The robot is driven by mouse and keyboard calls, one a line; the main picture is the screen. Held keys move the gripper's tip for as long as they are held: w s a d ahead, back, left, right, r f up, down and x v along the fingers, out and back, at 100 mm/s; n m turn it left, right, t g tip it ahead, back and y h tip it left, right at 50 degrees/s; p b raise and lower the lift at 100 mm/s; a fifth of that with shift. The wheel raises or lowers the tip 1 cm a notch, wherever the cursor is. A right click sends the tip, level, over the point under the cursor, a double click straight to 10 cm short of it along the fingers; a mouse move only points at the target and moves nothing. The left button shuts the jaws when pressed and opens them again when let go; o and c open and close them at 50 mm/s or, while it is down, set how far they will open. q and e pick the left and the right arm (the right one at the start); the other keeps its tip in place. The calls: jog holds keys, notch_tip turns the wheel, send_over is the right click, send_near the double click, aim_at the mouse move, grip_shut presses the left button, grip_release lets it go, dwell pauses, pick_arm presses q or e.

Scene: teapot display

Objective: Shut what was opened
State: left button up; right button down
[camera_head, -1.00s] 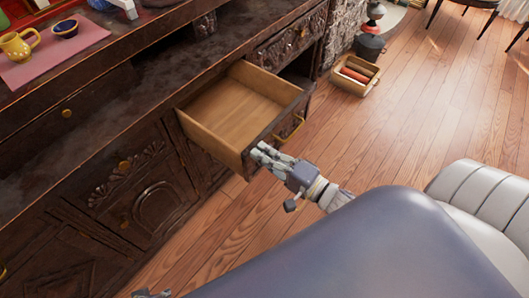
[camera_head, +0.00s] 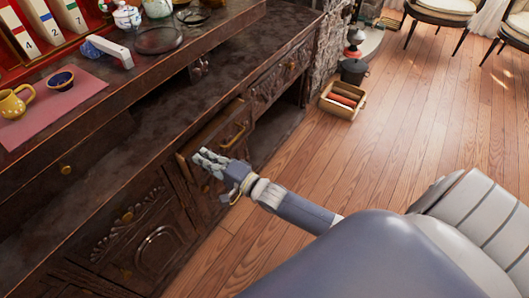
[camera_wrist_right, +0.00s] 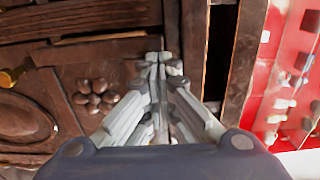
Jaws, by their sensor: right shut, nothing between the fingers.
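The wooden drawer (camera_head: 214,133) sits nearly all the way in the dark carved cabinet (camera_head: 110,185). A thin strip of its lighter wood still shows along the top and left edges. Its brass handle (camera_head: 235,135) is on the front. My right gripper (camera_head: 203,160) is at the left part of the drawer front, fingers together and empty. It appears to touch the front, beside the handle and not around it. In the right wrist view the closed fingertips (camera_wrist_right: 158,60) point at dark wood. My left gripper is not in view.
A yellow mug (camera_head: 14,103) and a blue bowl (camera_head: 61,81) stand on a pink mat (camera_head: 62,115) on the cabinet's upper ledge. A wooden box (camera_head: 341,101) with red rolls lies on the floor. The plank floor (camera_head: 420,130) at right is largely clear.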

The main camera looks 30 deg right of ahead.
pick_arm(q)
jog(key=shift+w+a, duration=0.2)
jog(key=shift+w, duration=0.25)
pick_arm(e)
jog(key=shift+x, duration=1.15)
